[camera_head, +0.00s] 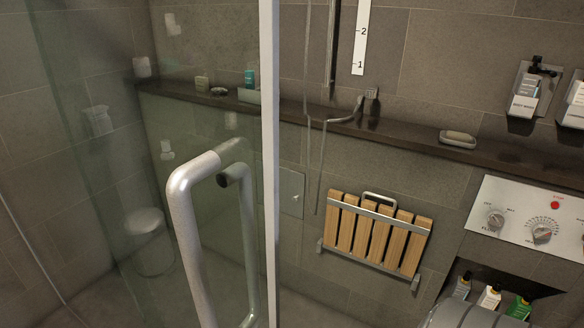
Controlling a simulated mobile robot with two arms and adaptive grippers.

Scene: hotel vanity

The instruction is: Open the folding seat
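The folding seat (375,234) is on the grey tiled wall, right of centre in the head view. It has several upright wooden slats joined by metal bars. A small metal loop handle (380,199) is at its top edge, and brackets show at its lower corners. The seat looks folded up, close to the wall. Neither of my grippers is in view. A rounded grey part at the bottom right edge may be part of my arm, but I cannot tell.
A glass door with a thick metal handle (183,235) and pale vertical edge (269,150) stands at left, before the seat. A dark ledge (400,137) runs above the seat. A control panel (530,219) and bottle niche (508,287) are at right.

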